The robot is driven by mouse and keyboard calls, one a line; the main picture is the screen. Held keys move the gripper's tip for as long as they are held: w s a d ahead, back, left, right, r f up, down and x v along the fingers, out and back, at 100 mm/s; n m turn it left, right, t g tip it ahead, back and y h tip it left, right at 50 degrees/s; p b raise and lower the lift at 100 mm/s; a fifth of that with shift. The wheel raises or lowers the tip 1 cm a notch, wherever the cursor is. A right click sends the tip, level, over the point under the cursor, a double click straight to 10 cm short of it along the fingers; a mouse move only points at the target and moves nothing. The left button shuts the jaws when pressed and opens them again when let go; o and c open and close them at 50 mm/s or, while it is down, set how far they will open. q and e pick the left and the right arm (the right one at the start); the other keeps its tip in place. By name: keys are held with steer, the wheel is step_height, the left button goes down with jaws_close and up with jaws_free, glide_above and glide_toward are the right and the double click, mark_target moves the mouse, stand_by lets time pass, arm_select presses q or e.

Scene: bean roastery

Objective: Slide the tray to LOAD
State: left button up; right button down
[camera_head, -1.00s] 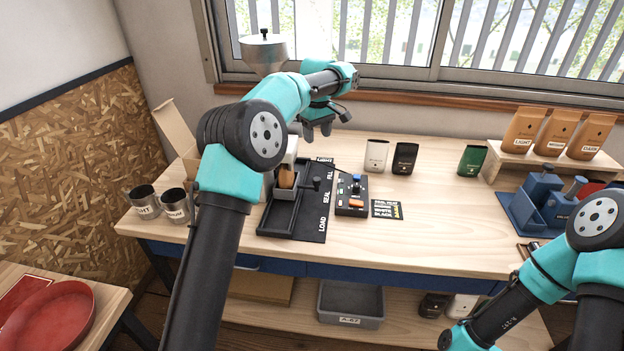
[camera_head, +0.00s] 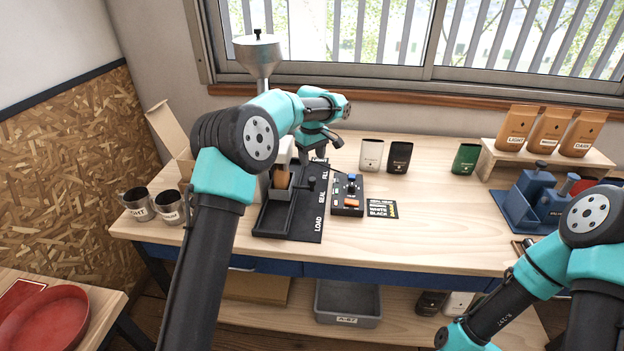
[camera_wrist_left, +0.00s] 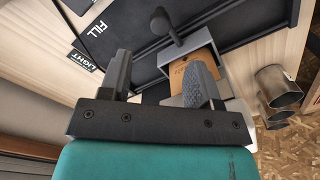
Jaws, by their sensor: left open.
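The tray (camera_head: 277,196) is a small grey open box holding a brown bag (camera_head: 282,180). It sits on the black rail (camera_head: 272,222), beyond the LOAD end, around the SEAL and FILL marks. A black knob handle (camera_head: 311,183) sticks out at its right. The tray (camera_wrist_left: 207,62) and handle (camera_wrist_left: 160,20) also show in the left wrist view. My left gripper (camera_head: 318,154) is open and empty, beyond the handle near the FILL end. In the left wrist view one finger of the gripper (camera_wrist_left: 160,82) partly covers the tray and bag. My right gripper is out of view.
A button box (camera_head: 348,195) and card (camera_head: 382,208) lie right of the rail. White, black and green bags (camera_head: 400,157) stand behind. A metal hopper (camera_head: 257,58) rises at the back. The table front right of centre is clear.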

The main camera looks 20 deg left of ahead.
mark_target(312, 179)
arm_select(q)
step_height(312, 179, down, 9)
steer(key=shift+f, duration=0.1)
stand_by(0.3)
jaws_close()
stand_by(0.5)
